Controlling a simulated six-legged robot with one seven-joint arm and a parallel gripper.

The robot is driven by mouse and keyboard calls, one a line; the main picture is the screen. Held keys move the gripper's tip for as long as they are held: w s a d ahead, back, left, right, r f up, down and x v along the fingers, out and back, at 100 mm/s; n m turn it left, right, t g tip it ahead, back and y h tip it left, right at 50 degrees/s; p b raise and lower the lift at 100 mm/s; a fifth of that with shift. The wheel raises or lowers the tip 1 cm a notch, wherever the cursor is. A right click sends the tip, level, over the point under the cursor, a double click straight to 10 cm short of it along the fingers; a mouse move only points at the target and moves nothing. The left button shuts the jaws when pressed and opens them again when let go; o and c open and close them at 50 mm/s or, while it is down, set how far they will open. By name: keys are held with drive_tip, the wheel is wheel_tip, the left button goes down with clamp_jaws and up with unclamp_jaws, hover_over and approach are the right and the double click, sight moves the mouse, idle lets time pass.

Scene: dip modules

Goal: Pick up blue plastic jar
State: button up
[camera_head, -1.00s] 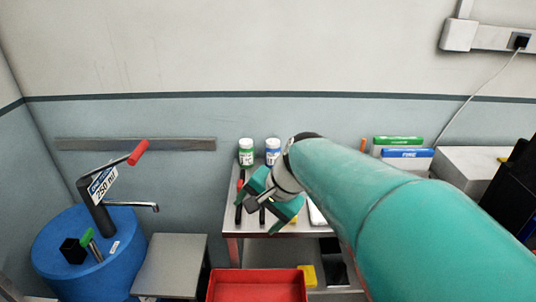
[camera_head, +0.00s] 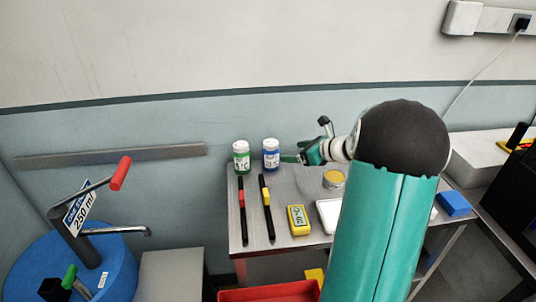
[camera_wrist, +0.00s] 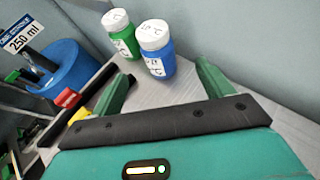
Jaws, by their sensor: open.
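The blue plastic jar (camera_head: 271,156) has a white lid and a white label. It stands upright at the back left of the metal table (camera_head: 285,240). In the wrist view the blue jar (camera_wrist: 156,50) stands ahead of my gripper, between the lines of the two green fingers. My gripper (camera_head: 293,158) is just right of the jar in the head view. In the wrist view my gripper (camera_wrist: 165,88) is open, with nothing between its fingers. Whether a finger touches the jar cannot be told.
A green jar (camera_head: 241,157) stands close on the left of the blue one. Two dark markers (camera_head: 267,208), a yellow meter (camera_head: 298,220) and a yellow-topped tin (camera_head: 333,179) lie on the table. A red bin (camera_head: 268,292) is below. The wall is close behind the jars.

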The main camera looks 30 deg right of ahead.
sight(277, 152)
drive_tip(key=x, duration=0.5)
drive_tip(key=shift+w+a, duration=0.1)
drive_tip(key=shift+a, duration=0.35)
drive_tip(key=x, duration=0.5)
drive_tip(key=shift+w+f, duration=0.2)
drive_tip(key=shift+w, duration=0.05)
drive_tip(key=c, duration=1.2)
